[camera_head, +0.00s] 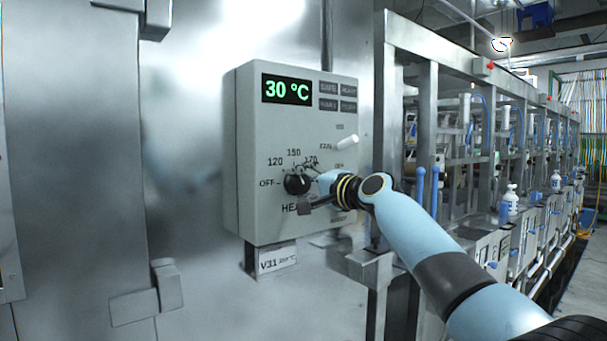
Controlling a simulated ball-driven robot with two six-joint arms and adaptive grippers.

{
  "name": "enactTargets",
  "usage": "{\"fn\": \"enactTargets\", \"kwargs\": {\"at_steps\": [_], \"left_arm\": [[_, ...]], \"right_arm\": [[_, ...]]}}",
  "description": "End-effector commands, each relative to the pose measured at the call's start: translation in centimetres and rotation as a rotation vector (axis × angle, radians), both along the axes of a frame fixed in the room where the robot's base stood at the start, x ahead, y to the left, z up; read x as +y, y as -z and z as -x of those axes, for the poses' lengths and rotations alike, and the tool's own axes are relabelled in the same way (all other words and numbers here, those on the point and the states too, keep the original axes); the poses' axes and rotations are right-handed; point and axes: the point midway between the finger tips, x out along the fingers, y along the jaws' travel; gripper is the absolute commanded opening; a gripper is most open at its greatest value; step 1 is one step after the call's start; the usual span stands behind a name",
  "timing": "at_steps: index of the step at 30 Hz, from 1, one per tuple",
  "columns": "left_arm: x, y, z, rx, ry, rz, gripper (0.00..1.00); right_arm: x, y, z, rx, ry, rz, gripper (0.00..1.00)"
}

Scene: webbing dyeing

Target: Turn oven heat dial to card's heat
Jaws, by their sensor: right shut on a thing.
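The heat dial (297,184) is a black knob low on the grey oven control box (250,215). OFF, 120, 150 and 170 show around its left and top; the rest of its scale is hidden by my gripper. My right gripper (306,187) reaches in from the right and is shut on the dial. I cannot tell where the dial's pointer stands. The card (277,260) hangs under the box; it reads V3.1, with a small temperature after it that is too blurred to read surely. My left gripper is not in view.
A green display (287,89) on the box reads 30 °C, with several small label plates (338,97) beside it. A pale lever (346,142) sticks out above my right wrist. Steel frames of a machine line (428,130) stand close on the right.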

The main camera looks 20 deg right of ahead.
Motion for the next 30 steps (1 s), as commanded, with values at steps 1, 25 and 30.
{"fn": "enactTargets", "kwargs": {"at_steps": [1,25,30], "left_arm": [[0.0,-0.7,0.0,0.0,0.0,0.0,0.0],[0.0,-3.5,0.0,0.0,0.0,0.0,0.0],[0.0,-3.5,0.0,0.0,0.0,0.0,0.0]], "right_arm": [[0.0,-0.1,0.0,0.018,0.0,-0.037,0.15],[0.0,0.3,0.0,0.158,0.001,-0.426,0.15],[0.0,0.4,0.0,0.16,0.001,-0.432,0.15]]}}
